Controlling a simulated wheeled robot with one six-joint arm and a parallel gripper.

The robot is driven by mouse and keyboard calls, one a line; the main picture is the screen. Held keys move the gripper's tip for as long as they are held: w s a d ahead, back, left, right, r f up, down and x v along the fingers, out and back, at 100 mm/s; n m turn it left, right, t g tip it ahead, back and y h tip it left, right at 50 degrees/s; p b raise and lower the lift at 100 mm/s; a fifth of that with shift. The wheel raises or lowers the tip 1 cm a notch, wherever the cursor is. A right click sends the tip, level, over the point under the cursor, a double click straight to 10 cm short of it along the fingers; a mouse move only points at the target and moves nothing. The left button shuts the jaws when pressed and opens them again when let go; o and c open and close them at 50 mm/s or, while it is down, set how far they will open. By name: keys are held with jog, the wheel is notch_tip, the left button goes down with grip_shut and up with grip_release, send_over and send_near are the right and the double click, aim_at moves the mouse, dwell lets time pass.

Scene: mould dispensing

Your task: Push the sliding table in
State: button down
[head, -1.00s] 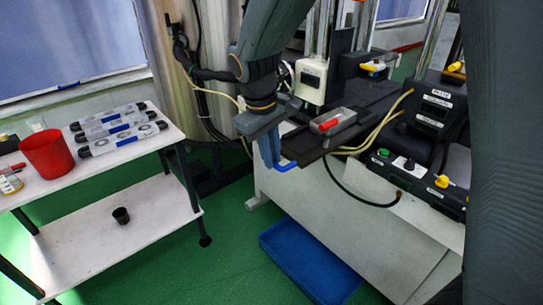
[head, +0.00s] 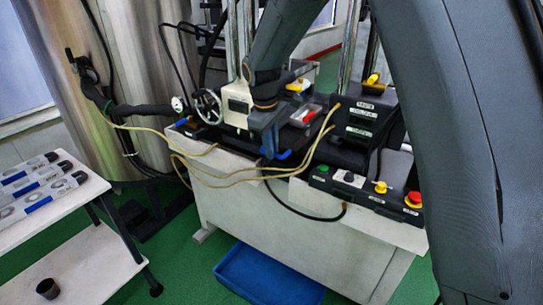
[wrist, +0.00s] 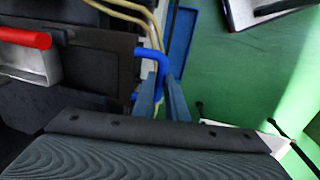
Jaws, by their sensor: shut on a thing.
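The sliding table (head: 292,137) is a dark plate on the machine, mostly behind my arm in the head view. It carries a blue handle (head: 283,154) at its near edge. In the wrist view the dark plate (wrist: 112,45) fills the upper left, with the blue handle (wrist: 160,62) at its end. My gripper (head: 269,150) is at this handle, and in the wrist view its fingers (wrist: 162,92) are shut on it. A grey mould box with a red bar (wrist: 38,52) sits on the plate; it also shows in the head view (head: 305,115).
Yellowish hoses (head: 235,180) loop across the machine's front, close to my gripper. A control box with coloured buttons (head: 365,190) stands to the right. A blue tray (head: 265,275) lies on the green floor below. A white cart (head: 75,210) stands at the left.

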aim_at(281, 145)
jog(key=shift+w+d, duration=0.5)
jog(key=shift+w, duration=0.25)
jog(key=shift+w+d, duration=0.45)
jog(key=shift+w, duration=0.35)
jog(key=shift+w+d, duration=0.5)
jog(key=shift+w, duration=0.25)
jog(key=shift+w+r, duration=0.1)
jog(key=c, duration=1.8)
grip_release()
jog(key=shift+w+d, duration=0.1)
jog(key=shift+d, duration=0.1)
jog(key=shift+o, duration=0.2)
jog(key=shift+a, duration=0.1)
jog(key=shift+a+r, duration=0.1)
notch_tip(281, 145, up, 7)
jog(key=s+b, duration=0.1)
jog(key=b, duration=0.1)
jog(key=shift+s+a+r, duration=0.2)
jog(key=shift+a, duration=0.1)
